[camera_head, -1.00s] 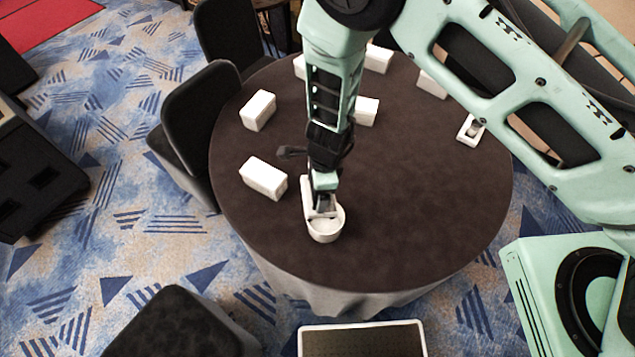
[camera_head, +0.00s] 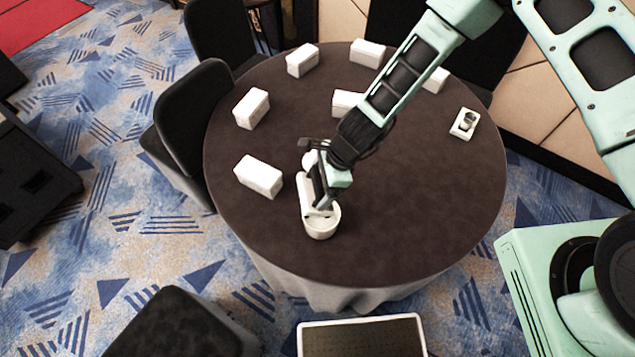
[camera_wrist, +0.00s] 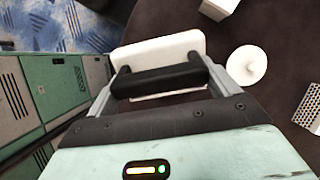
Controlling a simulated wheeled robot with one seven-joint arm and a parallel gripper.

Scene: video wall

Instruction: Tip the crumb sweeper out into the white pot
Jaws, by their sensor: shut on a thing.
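My gripper (camera_wrist: 163,82) is shut on the dark bar-like handle of the white crumb sweeper (camera_wrist: 160,52). I cannot tell whether sweeper and pot touch, or whether any crumbs are there.
A small white holder (camera_head: 465,123) is at the right.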

